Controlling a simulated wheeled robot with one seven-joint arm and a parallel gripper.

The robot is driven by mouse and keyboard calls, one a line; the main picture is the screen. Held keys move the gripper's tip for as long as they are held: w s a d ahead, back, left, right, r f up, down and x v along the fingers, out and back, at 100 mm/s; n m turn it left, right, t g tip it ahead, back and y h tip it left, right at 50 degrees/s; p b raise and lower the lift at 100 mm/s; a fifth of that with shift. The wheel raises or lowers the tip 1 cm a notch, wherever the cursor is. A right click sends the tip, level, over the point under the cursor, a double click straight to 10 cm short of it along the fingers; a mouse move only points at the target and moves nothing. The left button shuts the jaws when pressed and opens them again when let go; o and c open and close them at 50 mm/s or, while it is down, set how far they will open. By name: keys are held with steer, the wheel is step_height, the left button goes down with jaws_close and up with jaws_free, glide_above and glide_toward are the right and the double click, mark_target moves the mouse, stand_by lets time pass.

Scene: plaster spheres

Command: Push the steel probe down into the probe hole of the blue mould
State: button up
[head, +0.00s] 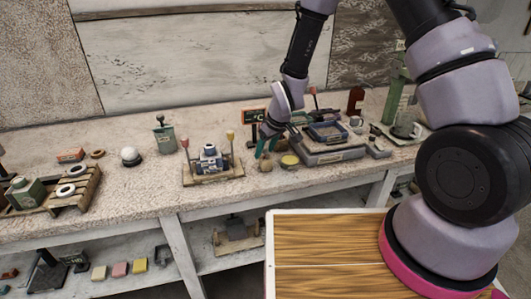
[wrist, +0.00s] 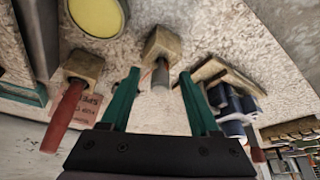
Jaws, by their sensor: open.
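The steel probe (wrist: 160,74) is a short grey rod standing in a small wooden block (wrist: 161,43) in the wrist view. My gripper (wrist: 159,74) is open, with its teal fingers on either side of the probe and a gap on both sides. In the head view my gripper (head: 265,149) is just above the wooden block (head: 265,165); the probe is hard to make out there. The blue mould (head: 209,155) sits on a wooden tray left of my gripper. Part of the mould also shows at the right of the wrist view (wrist: 232,103). I cannot make out its probe hole.
A red-handled tool (wrist: 67,114) in a wooden block and a yellow disc (wrist: 95,14) are close by in the wrist view. Red and yellow knobbed rods (head: 230,135) stand around the mould. A grey tray stack (head: 325,153) is to the right. The bench front edge is bare.

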steer(key=shift+c, duration=0.4)
jaws_close()
steer(key=shift+r, duration=0.1)
